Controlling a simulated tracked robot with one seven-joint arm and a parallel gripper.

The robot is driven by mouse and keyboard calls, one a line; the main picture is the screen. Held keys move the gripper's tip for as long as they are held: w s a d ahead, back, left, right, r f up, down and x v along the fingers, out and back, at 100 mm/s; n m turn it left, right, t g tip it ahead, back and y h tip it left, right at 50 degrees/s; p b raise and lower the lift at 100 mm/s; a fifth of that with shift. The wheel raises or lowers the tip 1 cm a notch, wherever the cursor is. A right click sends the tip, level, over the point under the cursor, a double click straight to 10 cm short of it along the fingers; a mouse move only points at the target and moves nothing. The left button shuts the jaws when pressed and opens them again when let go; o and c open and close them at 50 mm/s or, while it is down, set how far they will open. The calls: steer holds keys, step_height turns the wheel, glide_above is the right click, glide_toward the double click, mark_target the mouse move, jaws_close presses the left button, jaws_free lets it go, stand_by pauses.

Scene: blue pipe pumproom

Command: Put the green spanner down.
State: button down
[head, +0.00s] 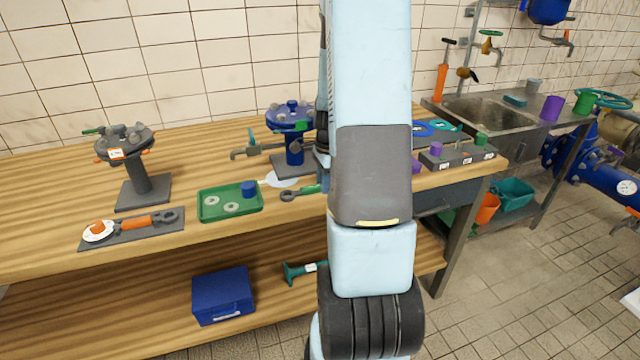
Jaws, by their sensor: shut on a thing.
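The green spanner (309,189) shows in the head view just left of my arm, near the bench's front edge. Its grey ring end (288,195) points left. Its green handle runs right and disappears behind my arm. My gripper (323,178) is mostly hidden behind my arm; only a dark sliver shows at the arm's left edge, at the handle. It is shut on the green spanner. The spanner is low over the bench top (190,181); I cannot tell whether it touches the wood.
A green tray (206,212) with washers and a blue cylinder stands left of the spanner. A blue valve (294,148) stands behind it. An orange-handled spanner (136,222) lies on a dark mat further left. A grey block (459,161) with coloured parts is right of my arm.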

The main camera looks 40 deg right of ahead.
steer(key=shift+s+f, duration=0.1)
steer(key=shift+f, duration=0.15)
steer(key=c, duration=1.3)
jaws_free()
steer(key=o, duration=0.4)
steer(key=shift+s+a+f, duration=0.1)
steer(key=shift+s+f, duration=0.05)
steer(key=shift+f, duration=0.05)
steer(key=shift+c, duration=0.2)
steer(key=shift+r, duration=0.1)
step_height(320, 180, up, 13)
steer(key=s+a+r+n+t, duration=0.1)
steer(key=a+r+n, duration=0.3)
steer(key=a+r, duration=0.15)
steer(key=s+a+r+n+t, duration=0.2)
steer(key=s+a+r+n, duration=0.3)
steer(key=s+a+n, duration=0.3)
steer(key=s+a+r+n+t, duration=0.2)
steer(key=s+a+r+n, duration=0.3)
steer(key=s+a+n, duration=0.3)
steer(key=shift+a+r+n+h, duration=0.3)
steer(key=shift+n+h, duration=0.1)
steer(key=shift+n, duration=0.1)
